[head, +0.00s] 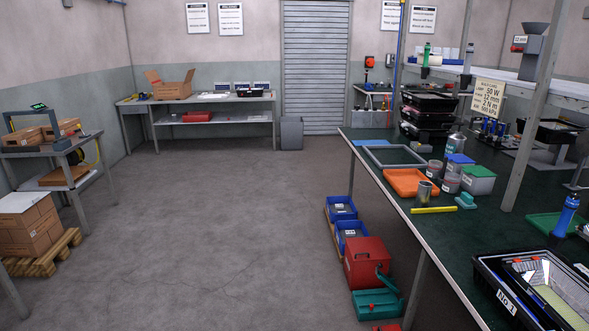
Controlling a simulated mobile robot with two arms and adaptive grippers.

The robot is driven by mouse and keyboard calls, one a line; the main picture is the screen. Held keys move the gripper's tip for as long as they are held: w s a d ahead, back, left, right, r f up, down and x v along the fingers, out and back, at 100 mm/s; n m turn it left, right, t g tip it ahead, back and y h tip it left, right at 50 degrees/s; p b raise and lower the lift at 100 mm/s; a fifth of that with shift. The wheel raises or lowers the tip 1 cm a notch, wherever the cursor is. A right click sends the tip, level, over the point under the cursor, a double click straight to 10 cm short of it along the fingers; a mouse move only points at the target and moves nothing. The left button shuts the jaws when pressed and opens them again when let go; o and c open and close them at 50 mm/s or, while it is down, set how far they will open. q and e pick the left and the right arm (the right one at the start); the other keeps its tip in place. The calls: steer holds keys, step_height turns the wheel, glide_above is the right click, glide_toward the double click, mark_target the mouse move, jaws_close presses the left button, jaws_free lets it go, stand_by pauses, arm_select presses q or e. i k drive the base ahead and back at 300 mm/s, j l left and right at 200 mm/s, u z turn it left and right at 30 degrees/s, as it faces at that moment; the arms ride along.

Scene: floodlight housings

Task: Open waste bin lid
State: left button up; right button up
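A grey bin (291,134) stands on the floor at the back, in front of the roller shutter and just right of the back table. It is small in the head view, and I cannot tell whether its top is a shut lid. A red box (363,264) with a label on its front stands on the floor beside the right workbench; I cannot tell whether it is also a bin. Neither of my grippers is in view.
The middle floor (220,220) is clear up to the grey bin. The long dark-topped workbench (385,150) runs along the right, with blue bins (341,208) and a green case (377,303) beside it. A pallet of cartons (30,225) and a cart (75,150) stand left.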

mark_target(371, 248)
steer(key=i+z, duration=0.2)
steer(key=i, duration=0.3)
steer(key=i+j+z, duration=0.15)
steer(key=i, duration=0.35)
steer(key=i+j+z, duration=0.2)
steer(key=i, duration=0.3)
steer(key=i+j+z, duration=0.2)
steer(key=i+j, duration=0.15)
steer(key=i, duration=0.15)
